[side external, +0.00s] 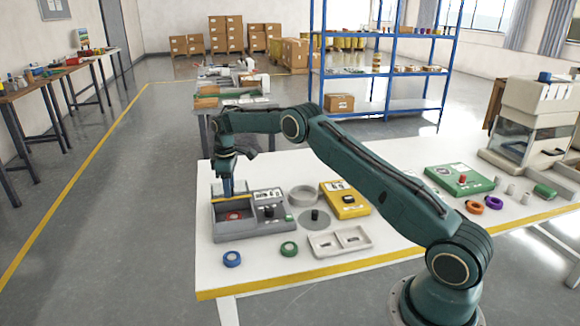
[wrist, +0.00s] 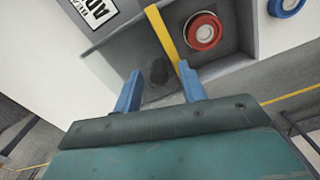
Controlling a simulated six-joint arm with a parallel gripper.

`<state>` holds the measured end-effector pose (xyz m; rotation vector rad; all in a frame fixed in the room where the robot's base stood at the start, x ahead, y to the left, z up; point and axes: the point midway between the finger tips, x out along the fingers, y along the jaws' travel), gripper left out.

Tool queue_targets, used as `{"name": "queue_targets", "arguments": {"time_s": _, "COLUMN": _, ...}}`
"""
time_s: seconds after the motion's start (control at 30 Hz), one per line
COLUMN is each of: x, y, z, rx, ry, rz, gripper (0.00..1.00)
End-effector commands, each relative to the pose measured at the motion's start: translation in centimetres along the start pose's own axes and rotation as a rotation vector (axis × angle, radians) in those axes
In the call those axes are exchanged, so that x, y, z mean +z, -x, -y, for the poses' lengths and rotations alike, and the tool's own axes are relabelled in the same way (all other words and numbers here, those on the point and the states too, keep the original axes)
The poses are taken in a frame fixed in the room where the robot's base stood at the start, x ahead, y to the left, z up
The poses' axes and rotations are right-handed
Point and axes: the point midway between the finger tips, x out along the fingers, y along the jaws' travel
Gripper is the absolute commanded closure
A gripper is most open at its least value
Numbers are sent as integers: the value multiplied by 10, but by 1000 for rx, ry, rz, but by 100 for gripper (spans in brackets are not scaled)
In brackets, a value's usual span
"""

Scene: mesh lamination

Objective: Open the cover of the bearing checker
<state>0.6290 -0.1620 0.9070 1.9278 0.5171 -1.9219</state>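The bearing checker (side external: 230,234) is a grey box near the table's left end, with a dark-knobbed control panel at its right. A red ring (side external: 235,216) lies in its compartment and also shows in the wrist view (wrist: 204,31). A yellow-edged strip (side external: 233,199), seemingly the cover's edge, runs across the compartment's back. In the wrist view this yellow strip (wrist: 164,36) ends by the right finger. I cannot tell how far the cover is raised. My gripper (side external: 228,194) points down at the strip. Its blue fingers (wrist: 158,88) are apart, with nothing clearly held between them.
On the white table (side external: 265,270), a blue ring (side external: 232,259) and a green ring (side external: 289,249) lie in front of the checker. A pale two-pocket tray (side external: 325,246), a round grey dish (side external: 303,196) and a yellow box (side external: 346,203) stand to its right.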

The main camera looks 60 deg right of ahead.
Motion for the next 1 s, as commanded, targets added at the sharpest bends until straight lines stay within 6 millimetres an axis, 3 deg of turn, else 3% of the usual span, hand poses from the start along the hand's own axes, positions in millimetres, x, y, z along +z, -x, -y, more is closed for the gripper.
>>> {"name": "queue_targets", "arguments": {"time_s": 0.27, "x": 1, "y": 3, "z": 0, "rx": -1, "ry": -2, "rz": 1, "gripper": 59}}
{"name": "queue_targets", "arguments": {"time_s": 0.47, "x": 0, "y": 18, "z": 0, "rx": 0, "ry": -2, "rz": 0, "gripper": 59}}
{"name": "queue_targets", "arguments": {"time_s": 1.0, "x": 0, "y": 104, "z": 0, "rx": 2, "ry": -1, "rz": -2, "gripper": 59}}
